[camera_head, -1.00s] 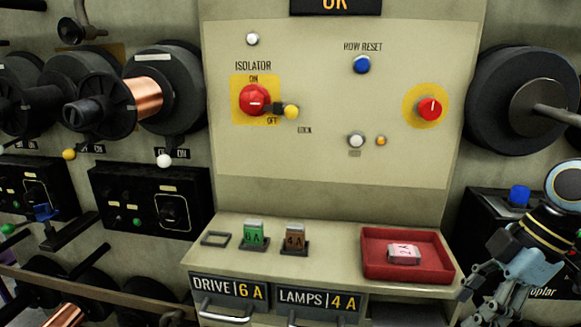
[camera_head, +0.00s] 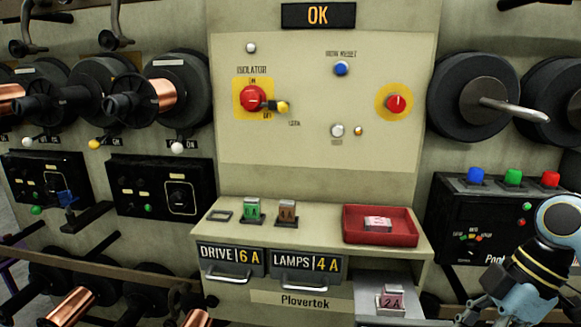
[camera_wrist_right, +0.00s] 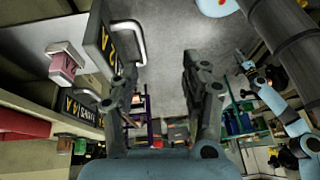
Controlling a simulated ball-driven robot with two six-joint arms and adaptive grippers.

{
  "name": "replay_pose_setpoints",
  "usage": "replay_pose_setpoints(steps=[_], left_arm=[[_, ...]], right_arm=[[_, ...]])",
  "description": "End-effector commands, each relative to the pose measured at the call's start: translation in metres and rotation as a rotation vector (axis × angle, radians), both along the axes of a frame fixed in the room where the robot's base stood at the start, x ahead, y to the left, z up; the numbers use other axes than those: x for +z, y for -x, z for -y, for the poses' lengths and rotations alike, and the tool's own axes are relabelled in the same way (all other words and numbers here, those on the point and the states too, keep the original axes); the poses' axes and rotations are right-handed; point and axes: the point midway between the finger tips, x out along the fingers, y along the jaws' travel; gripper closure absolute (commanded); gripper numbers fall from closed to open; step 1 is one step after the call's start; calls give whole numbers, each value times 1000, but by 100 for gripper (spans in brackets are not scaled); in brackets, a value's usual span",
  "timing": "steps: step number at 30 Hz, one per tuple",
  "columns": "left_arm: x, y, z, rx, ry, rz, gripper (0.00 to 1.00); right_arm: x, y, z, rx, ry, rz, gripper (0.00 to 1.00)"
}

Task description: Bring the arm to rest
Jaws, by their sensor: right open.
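My right gripper (camera_head: 492,306) is at the bottom right corner of the head view, partly cut off by the frame, with its arm bent above it. In the right wrist view its two fingers (camera_wrist_right: 160,82) stand apart with nothing between them. It is in front of and to the right of the fuse desk, below the black button box. No left gripper can be made out in the head view. Light blue arm links (camera_wrist_right: 275,95) show at the right of the wrist view.
The fuse desk holds a green fuse (camera_head: 252,210), a brown fuse (camera_head: 287,212) and a red tray (camera_head: 408,238) with a pink fuse (camera_head: 378,224). A pink 2A fuse (camera_head: 390,302) sits lower down.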

Motion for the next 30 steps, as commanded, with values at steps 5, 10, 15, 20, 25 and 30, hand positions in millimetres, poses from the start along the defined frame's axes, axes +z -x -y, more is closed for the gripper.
replay_pose_setpoints(steps=[5, 10, 15, 20, 25, 30], left_arm=[[-10, -2, 0, 0, 0, 1, 60], [-20, 7, 0, 0, 0, -11, 60], [-34, 9, 0, 0, 0, -15, 60], [-50, 11, 0, 0, -1, -18, 60], [-64, 12, 0, 1, -1, -20, 60], [-74, 13, 0, 1, -1, -21, 60]], right_arm=[[-44, 22, -5, -31, -13, -82, 53], [-106, 48, -6, -125, -6, -169, 53], [-195, 89, -6, -304, 41, -276, 53], [-306, 163, -1, -558, 160, -383, 53], [-404, 269, 4, -812, 326, -434, 53], [-466, 373, 3, -1033, 450, -369, 53]])
